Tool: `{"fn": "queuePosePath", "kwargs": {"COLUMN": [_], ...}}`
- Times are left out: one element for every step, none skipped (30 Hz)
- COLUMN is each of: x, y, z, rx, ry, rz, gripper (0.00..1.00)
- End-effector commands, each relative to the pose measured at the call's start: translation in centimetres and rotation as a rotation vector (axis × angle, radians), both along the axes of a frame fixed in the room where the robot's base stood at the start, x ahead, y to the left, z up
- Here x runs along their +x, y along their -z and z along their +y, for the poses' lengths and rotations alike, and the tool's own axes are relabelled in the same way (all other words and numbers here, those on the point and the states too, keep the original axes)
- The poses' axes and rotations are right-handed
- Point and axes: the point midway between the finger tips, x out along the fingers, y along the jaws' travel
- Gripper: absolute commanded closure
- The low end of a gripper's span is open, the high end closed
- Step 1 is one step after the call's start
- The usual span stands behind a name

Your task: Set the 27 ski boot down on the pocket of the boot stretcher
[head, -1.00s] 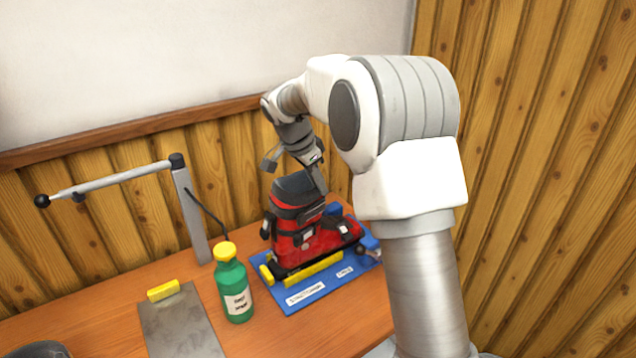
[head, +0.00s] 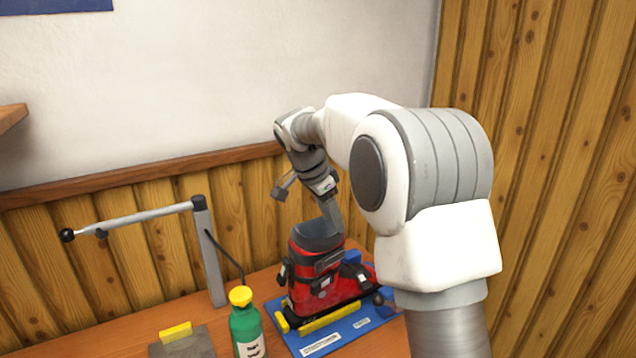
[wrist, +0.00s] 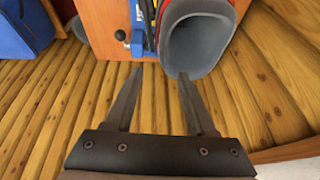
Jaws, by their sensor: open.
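The red and black ski boot (head: 325,280) stands upright on the blue boot stretcher (head: 345,337), between yellow blocks. Its grey cuff opening also shows in the wrist view (wrist: 198,42). My gripper (head: 330,215) is above the boot at its cuff. In the wrist view my gripper (wrist: 158,75) has its fingers spread, with the right fingertip close to the cuff rim and the left one off to the side. Nothing is held between them. I cannot tell whether the right finger touches the boot. The boot's far side and part of the stretcher are hidden.
A green bottle with a yellow cap (head: 246,325) stands left of the stretcher. A grey post with a lever arm (head: 208,250) rises behind a metal plate with a yellow block (head: 176,332). The wooden wall (head: 150,232) is close behind. A blue bag-like object (wrist: 22,28) shows in the wrist view.

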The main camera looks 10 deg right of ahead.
Motion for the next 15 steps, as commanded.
{"fn": "queuePosePath", "kwargs": {"x": [-0.2,-0.3,-0.5,-0.7,-0.8,-1.0,-1.2,-1.3,-1.5,-1.6,-1.7,-1.9,-1.9,-2.0,-2.1], "y": [-1.4,-2.1,-3.0,-3.7,-4.4,-5.3,-6.0,-6.6,-7.4,-8.0,-8.5,-9.1,-9.6,-9.9,-10.3], "z": [0.6,0.8,1.1,1.4,1.7,2.0,2.2,2.4,2.7,2.9,3.1,3.3,3.4,3.6,3.7], "rx": [0.001,0.001,0.0,0.0,0.0,0.001,0.001,0.002,0.001,0.001,0.001,0.001,0.001,0.001,0.001], "ry": [-0.002,-0.002,-0.002,-0.003,-0.003,-0.003,-0.003,-0.002,-0.003,-0.002,-0.002,-0.002,-0.002,-0.002,-0.002], "rz": [-0.006,-0.006,-0.006,-0.007,-0.007,-0.006,-0.006,-0.005,-0.005,-0.006,-0.006,-0.005,-0.006,-0.005,-0.005], "gripper": [0.44,0.44,0.44,0.44,0.44,0.44,0.44,0.44,0.44,0.44,0.44,0.44,0.44,0.44,0.44]}}
